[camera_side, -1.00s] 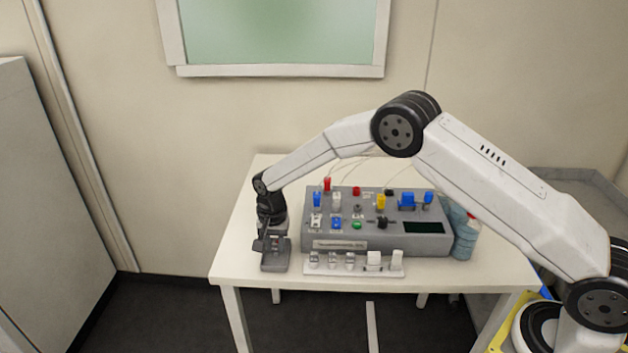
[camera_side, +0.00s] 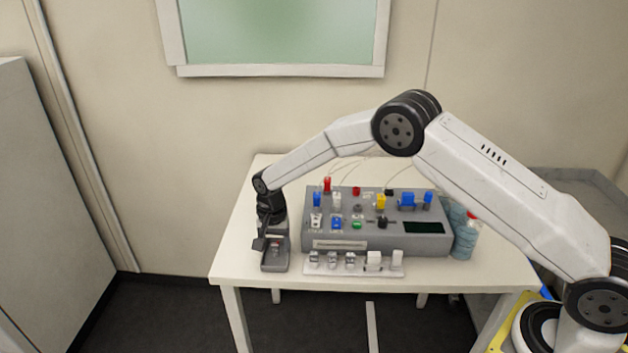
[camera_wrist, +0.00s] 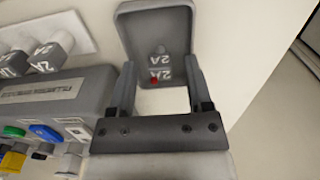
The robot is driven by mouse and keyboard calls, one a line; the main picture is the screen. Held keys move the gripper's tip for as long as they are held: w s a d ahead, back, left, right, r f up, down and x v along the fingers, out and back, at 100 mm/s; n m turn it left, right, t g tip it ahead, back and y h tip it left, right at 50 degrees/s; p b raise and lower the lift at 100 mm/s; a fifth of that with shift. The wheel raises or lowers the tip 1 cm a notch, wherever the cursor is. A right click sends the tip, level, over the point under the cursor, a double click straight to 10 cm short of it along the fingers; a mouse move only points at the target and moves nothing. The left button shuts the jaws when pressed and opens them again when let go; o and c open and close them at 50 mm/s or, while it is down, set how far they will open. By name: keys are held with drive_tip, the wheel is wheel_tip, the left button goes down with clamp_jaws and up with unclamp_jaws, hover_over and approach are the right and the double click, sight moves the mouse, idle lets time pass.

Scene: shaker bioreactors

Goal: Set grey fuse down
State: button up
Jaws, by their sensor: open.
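A grey fuse (camera_wrist: 161,62) with white "2A" marks sits in a small grey tray (camera_wrist: 135,22) in the wrist view. A small red dot shows on the fuse's near side. My gripper (camera_wrist: 160,70) is open, with one finger on each side of the fuse and a gap visible around it. In the side view, the tray (camera_side: 274,267) stands on the table left of the grey control box, and my gripper (camera_side: 270,243) points down over it. The fuse is small and partly hidden by my gripper there.
The grey control box (camera_side: 330,245) with coloured knobs and plugs stands right of the tray. A white rack (camera_side: 335,271) of several fuses lies in front of it. A blue bottle (camera_side: 465,241) stands at the box's right. The table's left edge is close to the tray.

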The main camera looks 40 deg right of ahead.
sight(276, 245)
wheel_tip(276, 245, up, 12)
idle(0.6)
drive_tip(key=shift+f, duration=0.1)
drive_tip(key=shift+d, duration=0.15)
drive_tip(key=s+d+n+t, duration=0.1)
drive_tip(key=s+d+n, duration=0.2)
drive_tip(key=s, duration=0.6)
drive_tip(key=s+d+n, duration=0.3)
drive_tip(key=s, duration=0.6)
drive_tip(key=s+d+r+n+t, duration=0.1)
drive_tip(key=s+d+n, duration=0.2)
drive_tip(key=s, duration=0.6)
drive_tip(key=shift+s+d+t, duration=0.3)
drive_tip(key=shift+s+d, duration=0.05)
drive_tip(key=shift+d, duration=0.15)
